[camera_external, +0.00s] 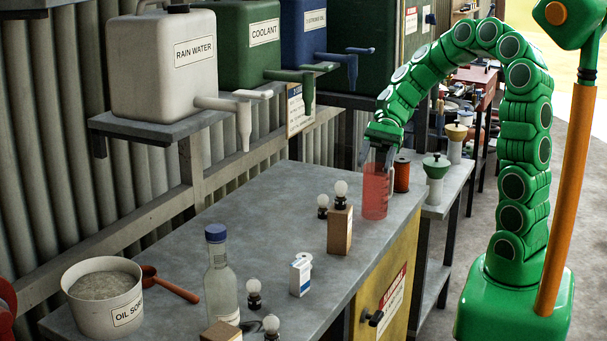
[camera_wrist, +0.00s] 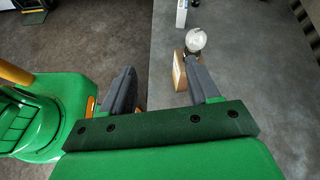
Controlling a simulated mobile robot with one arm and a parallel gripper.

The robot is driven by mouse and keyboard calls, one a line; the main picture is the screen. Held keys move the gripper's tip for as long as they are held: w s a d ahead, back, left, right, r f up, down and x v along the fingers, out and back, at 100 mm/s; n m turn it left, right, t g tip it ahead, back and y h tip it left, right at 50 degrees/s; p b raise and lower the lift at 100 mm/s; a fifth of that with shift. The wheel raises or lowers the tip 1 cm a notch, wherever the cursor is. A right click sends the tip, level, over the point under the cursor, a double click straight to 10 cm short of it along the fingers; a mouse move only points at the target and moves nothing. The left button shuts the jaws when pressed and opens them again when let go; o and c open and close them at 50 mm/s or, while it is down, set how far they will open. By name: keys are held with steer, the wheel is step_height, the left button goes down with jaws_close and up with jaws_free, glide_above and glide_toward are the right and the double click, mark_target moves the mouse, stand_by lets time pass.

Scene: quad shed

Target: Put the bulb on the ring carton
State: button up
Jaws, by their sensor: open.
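Several clear bulbs with dark bases are on the grey bench. One bulb (camera_external: 341,194) stands on a tall brown carton (camera_external: 339,232); in the wrist view this bulb (camera_wrist: 196,40) and carton (camera_wrist: 179,72) are just beyond my right finger. Other bulbs (camera_external: 323,206) (camera_external: 254,293) (camera_external: 271,325) stand lower. A small white carton (camera_external: 300,277) with a white ring-like shape behind its top is nearer the camera. I cannot read which is the ring carton.
A clear bottle (camera_external: 220,278), an oil sorbent tub (camera_external: 103,300), a red scoop (camera_external: 170,285) and another brown carton (camera_external: 221,332) crowd the near end. Liquid tanks (camera_external: 165,65) line the wall. The middle of the bench (camera_external: 270,225) is clear.

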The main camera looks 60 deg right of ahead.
steer(key=s+a+f+n+g+h, duration=0.1)
steer(key=s+n+h, duration=0.4)
steer(key=s, duration=0.4)
steer(key=s+a+f+n+g+h, duration=0.1)
steer(key=s+f+n+h, duration=0.15)
steer(key=s+n, duration=0.45)
steer(key=s+d+n+h, duration=0.3)
steer(key=s+d+h, duration=0.1)
steer(key=s+d, duration=0.1)
steer(key=shift+s+d+r+n+t, duration=0.25)
steer(key=shift+s+r+n+t, duration=0.15)
steer(key=shift+s, duration=0.45)
